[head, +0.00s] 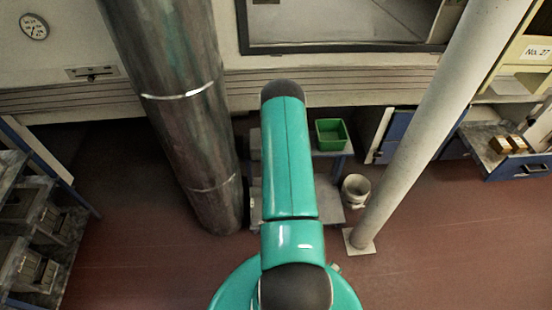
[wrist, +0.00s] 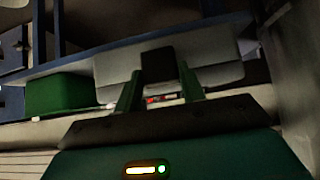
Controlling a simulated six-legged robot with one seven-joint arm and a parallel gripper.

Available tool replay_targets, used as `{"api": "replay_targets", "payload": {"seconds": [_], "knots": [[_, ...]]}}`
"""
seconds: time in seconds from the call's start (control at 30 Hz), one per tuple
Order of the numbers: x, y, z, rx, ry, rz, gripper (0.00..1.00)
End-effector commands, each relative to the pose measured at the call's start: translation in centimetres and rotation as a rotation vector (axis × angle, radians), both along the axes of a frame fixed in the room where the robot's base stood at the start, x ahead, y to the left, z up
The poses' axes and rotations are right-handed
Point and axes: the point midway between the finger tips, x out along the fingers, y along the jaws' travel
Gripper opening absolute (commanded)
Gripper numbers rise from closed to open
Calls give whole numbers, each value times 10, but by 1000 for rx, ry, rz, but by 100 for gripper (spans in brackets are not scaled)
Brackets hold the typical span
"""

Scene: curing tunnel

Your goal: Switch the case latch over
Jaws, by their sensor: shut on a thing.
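In the wrist view a pale grey case (wrist: 218,72) sits on a shelf or bench top. A dark block (wrist: 158,64) stands out at its middle and looks like the case latch. My gripper (wrist: 160,76) reaches up to it with one finger on each side, shut on this dark block. A small red and white detail (wrist: 155,99) shows between the fingers. Which way the latch is set, I cannot tell. In the head view my teal arm hides the gripper, the latch and most of the case.
A green bin (head: 331,134) is on the bench right of my arm; it also shows in the wrist view (wrist: 57,96). A white bucket (head: 355,191) stands on the floor. A dark metal column (head: 180,110) and a pale slanted pole (head: 420,125) flank the arm.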

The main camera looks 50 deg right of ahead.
Motion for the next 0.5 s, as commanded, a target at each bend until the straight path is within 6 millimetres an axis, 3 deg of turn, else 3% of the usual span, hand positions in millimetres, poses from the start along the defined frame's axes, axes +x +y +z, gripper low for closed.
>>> {"api": "replay_targets", "payload": {"seconds": [0.47,0.5], "knots": [[1,-1,0,15,12,1,17],[1,-1,0,15,12,1,42]]}}
